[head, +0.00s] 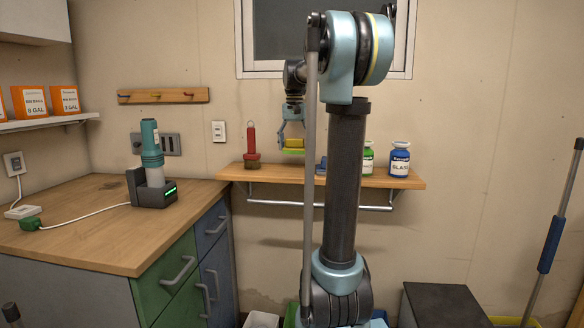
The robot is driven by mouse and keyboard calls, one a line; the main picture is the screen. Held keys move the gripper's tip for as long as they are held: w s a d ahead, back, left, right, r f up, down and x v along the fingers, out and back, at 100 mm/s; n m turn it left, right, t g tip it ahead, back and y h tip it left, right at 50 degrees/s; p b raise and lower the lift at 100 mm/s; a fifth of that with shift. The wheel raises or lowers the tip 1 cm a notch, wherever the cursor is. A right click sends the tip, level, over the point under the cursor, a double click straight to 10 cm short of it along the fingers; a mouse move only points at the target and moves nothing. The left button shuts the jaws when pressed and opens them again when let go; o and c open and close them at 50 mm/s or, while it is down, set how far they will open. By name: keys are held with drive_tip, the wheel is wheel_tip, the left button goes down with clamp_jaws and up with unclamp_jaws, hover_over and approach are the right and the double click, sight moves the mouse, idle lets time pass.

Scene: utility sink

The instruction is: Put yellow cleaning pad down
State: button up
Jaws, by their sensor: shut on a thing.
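A small yellow cleaning pad (294,144) shows in the head view at the wooden wall shelf, left of my arm's column. It has a yellow-green lower edge. My gripper (292,138) points down and is shut on the pad from above. The pad appears a little above the shelf (395,181); its exact gap to the wood cannot be told. My arm hides part of the shelf to the right of the pad.
On the shelf stand a red tool (252,146), a blue item (321,165), a green-labelled bottle (368,160) and a blue bottle (400,161). A towel rail (275,205) hangs below. A counter (85,225) with a charger dock (155,192) stands left.

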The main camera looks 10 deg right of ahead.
sight(294, 139)
drive_tip(key=shift+a+f, duration=0.2)
drive_tip(key=shift+f, duration=3.3)
drive_tip(key=o, duration=0.9)
drive_tip(key=shift+f, duration=0.1)
drive_tip(key=shift+o, duration=0.2)
wheel_tip(294, 139, up, 12)
drive_tip(key=shift+r, duration=0.15)
